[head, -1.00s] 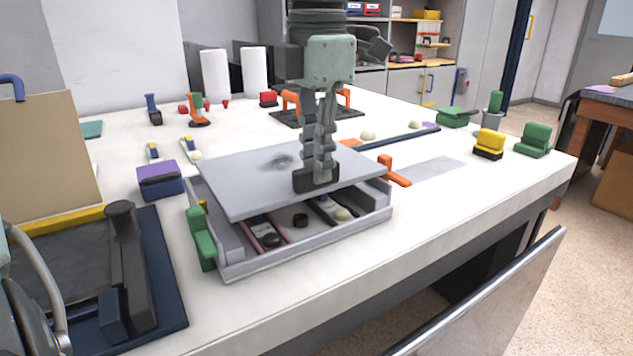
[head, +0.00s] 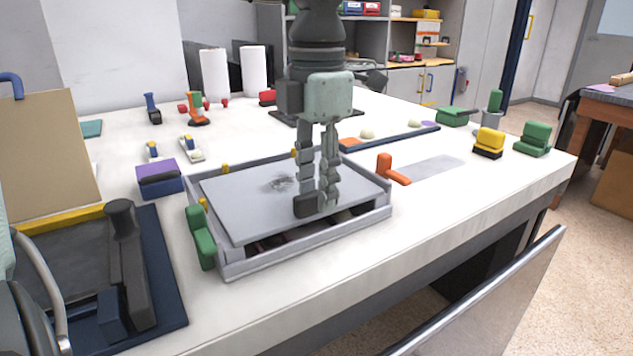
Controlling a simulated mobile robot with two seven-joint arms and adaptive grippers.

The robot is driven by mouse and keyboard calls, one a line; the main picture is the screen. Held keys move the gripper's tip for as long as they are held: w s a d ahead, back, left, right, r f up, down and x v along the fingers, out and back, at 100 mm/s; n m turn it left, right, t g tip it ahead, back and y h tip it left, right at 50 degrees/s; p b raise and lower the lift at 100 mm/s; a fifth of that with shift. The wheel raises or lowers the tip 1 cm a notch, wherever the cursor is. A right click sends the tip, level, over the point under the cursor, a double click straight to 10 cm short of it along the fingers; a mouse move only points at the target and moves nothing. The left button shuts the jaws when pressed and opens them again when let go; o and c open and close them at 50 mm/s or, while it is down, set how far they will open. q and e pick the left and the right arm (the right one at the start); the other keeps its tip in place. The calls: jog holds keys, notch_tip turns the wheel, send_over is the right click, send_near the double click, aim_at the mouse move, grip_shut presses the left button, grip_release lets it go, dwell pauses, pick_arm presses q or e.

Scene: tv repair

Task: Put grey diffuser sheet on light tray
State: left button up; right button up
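The grey diffuser sheet (head: 245,200) lies within the outline of the light tray (head: 300,256), flat or nearly flat. A dark gap shows under its front edge, with parts inside the tray partly hidden below. A dark block (head: 304,207), apparently the sheet's grip, stands near the sheet's front right. My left gripper (head: 317,206) is directly over the sheet, pointing down. Its fingers are spread around or beside the dark block, with a gap between them. Whether a finger still touches the block is unclear. My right gripper is not in view.
A green clamp (head: 201,238) stands at the tray's left corner, and an orange one (head: 391,170) right of the tray. A purple-topped box (head: 160,180) is to the left. A dark blue fixture (head: 165,270) fills the front left. The right front table is clear.

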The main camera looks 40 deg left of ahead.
pick_arm(q)
jog(key=shift+r, duration=0.1)
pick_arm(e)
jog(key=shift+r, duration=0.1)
pick_arm(q)
notch_tip(320, 180, up, 12)
jog(key=p, duration=0.1)
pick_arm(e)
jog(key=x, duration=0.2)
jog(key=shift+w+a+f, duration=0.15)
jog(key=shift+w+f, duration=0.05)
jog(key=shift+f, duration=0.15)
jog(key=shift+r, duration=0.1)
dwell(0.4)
